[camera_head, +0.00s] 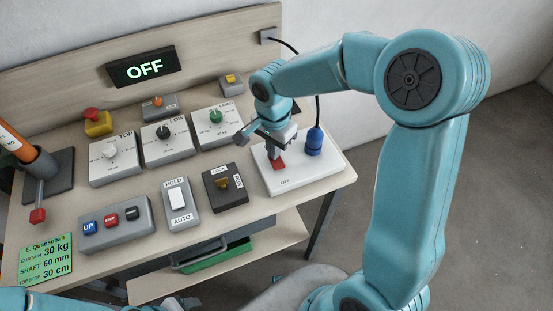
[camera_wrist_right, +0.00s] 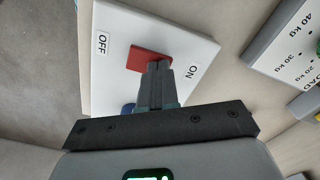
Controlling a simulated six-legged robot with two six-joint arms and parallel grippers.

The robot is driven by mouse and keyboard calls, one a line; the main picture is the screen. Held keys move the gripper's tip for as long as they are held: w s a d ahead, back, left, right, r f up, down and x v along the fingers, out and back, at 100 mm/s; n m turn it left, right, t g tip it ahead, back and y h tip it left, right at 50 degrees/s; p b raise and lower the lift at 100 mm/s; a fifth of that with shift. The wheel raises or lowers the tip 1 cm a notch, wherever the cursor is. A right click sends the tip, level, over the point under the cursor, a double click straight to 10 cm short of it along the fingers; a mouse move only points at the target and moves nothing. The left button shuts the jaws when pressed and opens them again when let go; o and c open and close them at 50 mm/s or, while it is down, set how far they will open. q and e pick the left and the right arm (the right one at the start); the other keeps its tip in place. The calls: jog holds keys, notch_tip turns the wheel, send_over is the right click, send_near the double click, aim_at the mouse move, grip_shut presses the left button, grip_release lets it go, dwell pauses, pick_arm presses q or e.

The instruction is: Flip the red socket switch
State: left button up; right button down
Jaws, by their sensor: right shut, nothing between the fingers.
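The red socket switch (camera_head: 277,163) sits on a white socket box (camera_head: 318,173) at the right end of the bench, beside the OFF label. In the right wrist view the switch (camera_wrist_right: 147,58) lies between the OFF and ON labels. My right gripper (camera_head: 273,151) points down at the switch. Its closed fingertips (camera_wrist_right: 154,69) are at the switch's edge on the ON side and cover part of it; I cannot tell whether they touch. They hold nothing. Part of my left arm shows at the bottom left edge, its fingers not clear.
A blue plug (camera_head: 314,141) with a black cable stands in the box beside my right gripper. A dark key switch box (camera_head: 225,188) and dial boxes (camera_head: 216,126) are to the left. A display (camera_head: 143,68) at the back reads OFF.

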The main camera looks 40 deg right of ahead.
jog(key=shift+r+p, duration=0.5)
jog(key=shift+r, duration=0.1)
jog(key=shift+r+p, duration=1.85)
jog(key=shift+r, duration=1.05)
jog(key=shift+f, duration=0.1)
jog(key=shift+s, duration=0.1)
